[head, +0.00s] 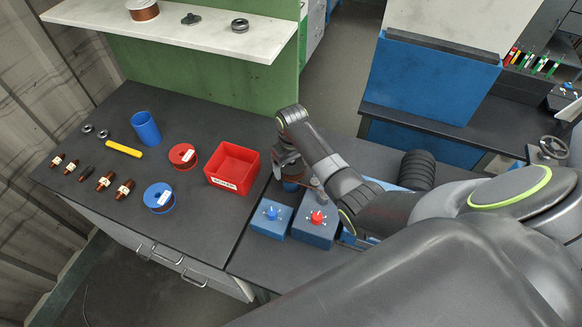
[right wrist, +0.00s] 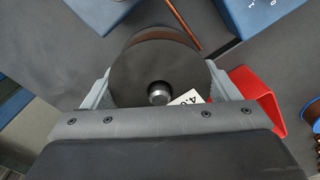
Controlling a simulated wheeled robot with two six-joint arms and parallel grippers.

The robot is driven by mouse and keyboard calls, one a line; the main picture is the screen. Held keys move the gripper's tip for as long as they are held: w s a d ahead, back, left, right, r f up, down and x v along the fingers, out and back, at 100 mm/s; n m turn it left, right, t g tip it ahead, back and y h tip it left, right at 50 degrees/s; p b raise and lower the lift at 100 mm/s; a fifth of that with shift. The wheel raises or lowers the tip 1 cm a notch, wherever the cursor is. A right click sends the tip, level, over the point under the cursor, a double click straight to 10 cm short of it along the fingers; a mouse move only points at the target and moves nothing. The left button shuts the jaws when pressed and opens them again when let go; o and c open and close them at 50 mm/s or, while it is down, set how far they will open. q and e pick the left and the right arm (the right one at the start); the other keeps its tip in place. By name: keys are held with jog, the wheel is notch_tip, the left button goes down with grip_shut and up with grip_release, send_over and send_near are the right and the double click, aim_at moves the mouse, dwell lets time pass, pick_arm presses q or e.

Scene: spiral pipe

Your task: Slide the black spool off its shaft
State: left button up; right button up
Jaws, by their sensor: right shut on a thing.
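The black spool (right wrist: 150,62) fills the middle of the right wrist view, its round face toward the camera. A brown winding shows at its upper edge, and a white label lies low on its face. The metal end of the shaft (right wrist: 158,93) shows in the spool's centre hole, so the spool is still around the shaft. My right gripper (right wrist: 158,75) is shut on the spool, one finger on each side. In the head view my right gripper (head: 288,165) points down just right of the red bin, and the spool is mostly hidden there. My left gripper is not in view.
A red bin (head: 233,166) stands close left of my right gripper. Blue boxes with a blue knob (head: 268,220) and a red knob (head: 314,232) stand in front. Red (head: 183,157) and blue (head: 159,197) spools lie further left. A white shelf (head: 180,28) runs behind.

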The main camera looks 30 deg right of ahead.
jog(key=shift+w+r+p, duration=0.1)
jog(key=shift+r+p, duration=1.45)
jog(key=shift+r, duration=2.9)
